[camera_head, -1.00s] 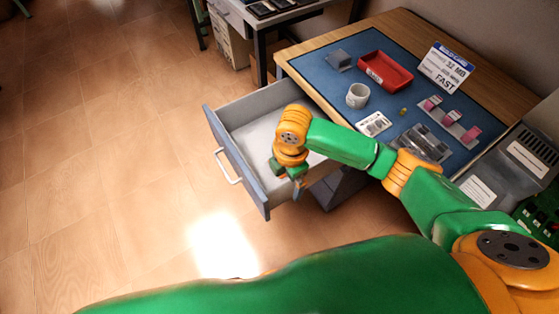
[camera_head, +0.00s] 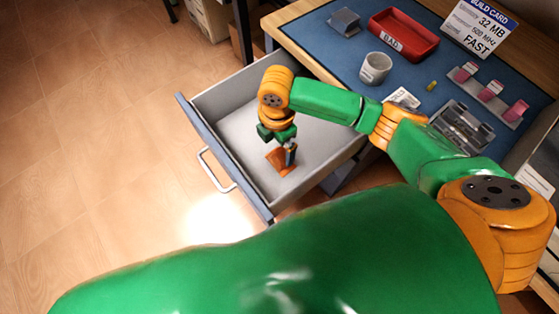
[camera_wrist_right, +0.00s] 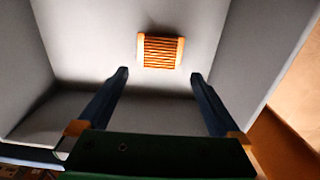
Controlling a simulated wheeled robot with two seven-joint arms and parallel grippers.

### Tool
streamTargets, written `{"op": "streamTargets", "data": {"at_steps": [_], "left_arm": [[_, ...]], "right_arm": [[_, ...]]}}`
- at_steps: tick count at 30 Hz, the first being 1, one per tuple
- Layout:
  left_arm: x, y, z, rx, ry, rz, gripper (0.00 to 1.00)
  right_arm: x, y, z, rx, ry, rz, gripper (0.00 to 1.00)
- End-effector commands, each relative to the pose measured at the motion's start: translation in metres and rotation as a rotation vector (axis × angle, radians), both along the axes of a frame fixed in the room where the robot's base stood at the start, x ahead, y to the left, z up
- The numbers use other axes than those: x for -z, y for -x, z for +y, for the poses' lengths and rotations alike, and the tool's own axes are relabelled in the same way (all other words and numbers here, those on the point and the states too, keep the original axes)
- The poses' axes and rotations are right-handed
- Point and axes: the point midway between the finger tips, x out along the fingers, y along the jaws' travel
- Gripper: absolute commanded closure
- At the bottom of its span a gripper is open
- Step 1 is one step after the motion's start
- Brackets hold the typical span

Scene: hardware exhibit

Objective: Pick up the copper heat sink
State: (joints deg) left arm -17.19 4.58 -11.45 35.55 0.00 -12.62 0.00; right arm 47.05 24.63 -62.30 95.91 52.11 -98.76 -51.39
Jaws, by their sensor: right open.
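The copper heat sink (camera_head: 276,162) lies on the floor of the open drawer (camera_head: 229,112). In the right wrist view the heat sink (camera_wrist_right: 161,51) shows as a small finned square block, just beyond the fingertips and apart from them. My right gripper (camera_head: 290,155) points down into the drawer and covers part of the heat sink in the head view. In the right wrist view the right gripper (camera_wrist_right: 159,75) is open, with nothing between its fingers. My left gripper is not in view.
The drawer walls surround the right gripper. Above the drawer, the workbench's blue mat (camera_head: 335,52) carries a red tray (camera_head: 403,35), a white cup (camera_head: 375,68), a grey block (camera_head: 344,21), a build card (camera_head: 480,27) and pink modules (camera_head: 490,90). The rest of the drawer floor looks bare.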

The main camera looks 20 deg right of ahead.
Motion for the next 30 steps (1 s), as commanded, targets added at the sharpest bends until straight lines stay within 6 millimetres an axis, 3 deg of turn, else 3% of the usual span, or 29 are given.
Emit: {"op": "streamTargets", "data": {"at_steps": [1, 5, 12, 20, 21, 23, 27, 28, 30], "left_arm": [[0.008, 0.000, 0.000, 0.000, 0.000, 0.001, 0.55], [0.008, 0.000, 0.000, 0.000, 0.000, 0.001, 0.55], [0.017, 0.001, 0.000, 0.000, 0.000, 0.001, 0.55], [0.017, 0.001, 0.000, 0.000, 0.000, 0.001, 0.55], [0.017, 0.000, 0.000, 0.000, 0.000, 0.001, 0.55], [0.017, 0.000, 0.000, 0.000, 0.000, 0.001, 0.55], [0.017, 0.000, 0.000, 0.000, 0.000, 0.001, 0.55], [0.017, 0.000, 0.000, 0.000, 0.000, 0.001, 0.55], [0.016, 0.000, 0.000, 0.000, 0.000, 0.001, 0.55]], "right_arm": [[0.009, 0.000, 0.000, 0.000, 0.000, 0.000, 0.00], [0.023, 0.000, -0.001, 0.002, 0.000, 0.003, 0.00], [0.068, -0.002, -0.009, 0.001, 0.001, 0.003, 0.00], [0.075, -0.003, -0.009, 0.000, 0.001, 0.000, 0.00], [0.075, -0.003, -0.009, 0.000, 0.001, 0.000, 0.03], [0.075, -0.003, -0.009, 0.000, 0.001, 0.000, 0.19], [0.074, -0.003, -0.009, 0.000, 0.001, -0.001, 0.57], [0.074, -0.003, -0.009, 0.000, 0.001, -0.001, 0.62], [0.074, -0.003, -0.009, 0.000, 0.000, -0.002, 0.61]]}}
